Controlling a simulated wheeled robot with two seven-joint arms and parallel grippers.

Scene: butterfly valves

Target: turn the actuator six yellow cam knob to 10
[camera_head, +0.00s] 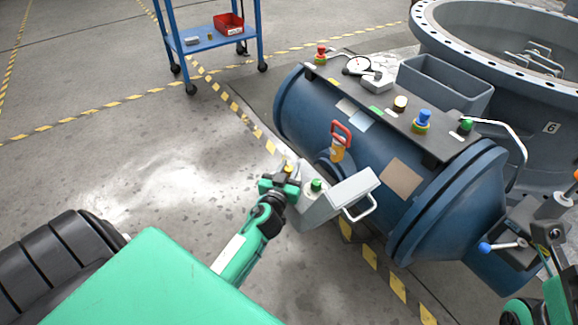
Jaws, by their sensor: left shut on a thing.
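The grey actuator box (350,192) sticks out from the near side of the blue vessel, with a curved handle at its front. A yellow knob (289,169) shows at its left end, and a green knob (316,185) stands just right of it. My left gripper (279,184) is at the yellow knob and shut on it. Its green fingers cover part of the knob, and the knob's scale is too small to read. My right arm shows in green at the lower right corner. Its gripper cannot be made out clearly there.
A red-handled orange lever (339,142) stands behind the box. A blue-balled lever (485,247) is at right. The left floor is open; a blue cart (215,38) stands behind.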

